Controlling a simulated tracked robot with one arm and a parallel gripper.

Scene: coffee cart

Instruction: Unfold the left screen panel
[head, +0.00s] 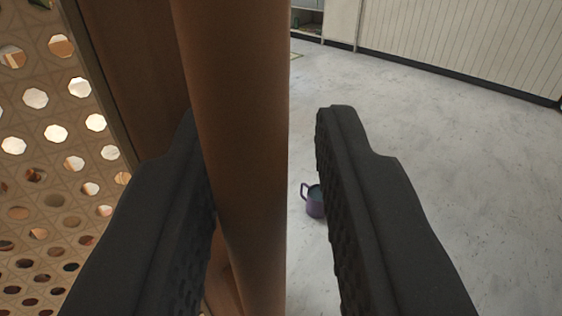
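A perforated screen panel (60,170) with rows of round holes fills the left side of the view. It has a brown wooden frame edge (130,70). A round brown upright post (240,130) stands between the two black fingers of my gripper (265,125). The left finger is partly hidden behind the post and lies close to it; I cannot tell whether they touch. A clear gap shows between the post and the right finger, so my gripper is open around the post. The post's top and bottom are out of view.
A white panelled wall (460,35) with a dark base strip and an open shelf unit (306,18) are at the back. The floor at right is clear.

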